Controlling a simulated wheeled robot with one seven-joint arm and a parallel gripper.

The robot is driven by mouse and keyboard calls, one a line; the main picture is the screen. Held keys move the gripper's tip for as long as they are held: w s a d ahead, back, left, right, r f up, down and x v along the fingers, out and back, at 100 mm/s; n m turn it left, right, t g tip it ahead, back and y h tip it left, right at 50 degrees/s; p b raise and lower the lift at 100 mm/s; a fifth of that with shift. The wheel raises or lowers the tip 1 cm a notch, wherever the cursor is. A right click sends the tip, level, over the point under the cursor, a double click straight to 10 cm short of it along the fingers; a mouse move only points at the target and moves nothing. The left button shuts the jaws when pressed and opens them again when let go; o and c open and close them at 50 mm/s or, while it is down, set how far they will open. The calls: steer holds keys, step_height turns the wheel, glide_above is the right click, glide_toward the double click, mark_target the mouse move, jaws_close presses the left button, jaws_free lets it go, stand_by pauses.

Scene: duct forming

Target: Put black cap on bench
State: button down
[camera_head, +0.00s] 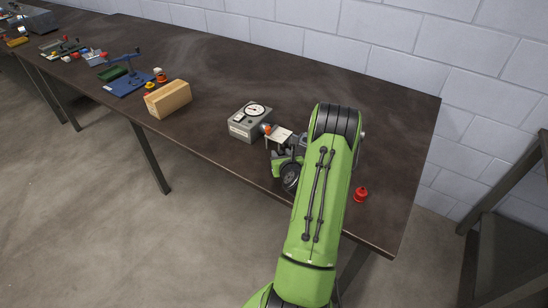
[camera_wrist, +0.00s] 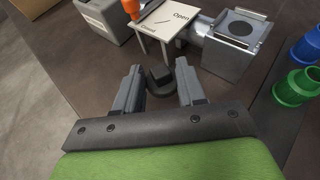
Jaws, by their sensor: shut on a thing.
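The black cap (camera_wrist: 160,82), a dark round base with a small block-like knob, is between my fingertips in the wrist view. My gripper (camera_wrist: 159,70) is shut on it, with one finger on each side of the knob. The cap is close over the dark bench top (camera_wrist: 215,95); whether it touches it I cannot tell. In the head view the bench (camera_head: 215,75) is a long dark table along the wall. My green arm reaches over its front edge there, and I cannot make out the cap.
Beyond the cap stand a white plate marked Open and Closed (camera_wrist: 160,28), with an orange knob, and a grey box (camera_wrist: 238,55) with a round opening. Green (camera_wrist: 295,88) and blue (camera_wrist: 308,47) parts are right. A gauge box (camera_head: 240,130) and red cap (camera_head: 361,194) flank my arm.

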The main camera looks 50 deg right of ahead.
step_height(320, 180, down, 4)
steer(key=shift+f+b, duration=0.1)
steer(key=shift+b, duration=0.65)
steer(key=c, duration=0.6)
jaws_free()
steer(key=shift+c, duration=0.2)
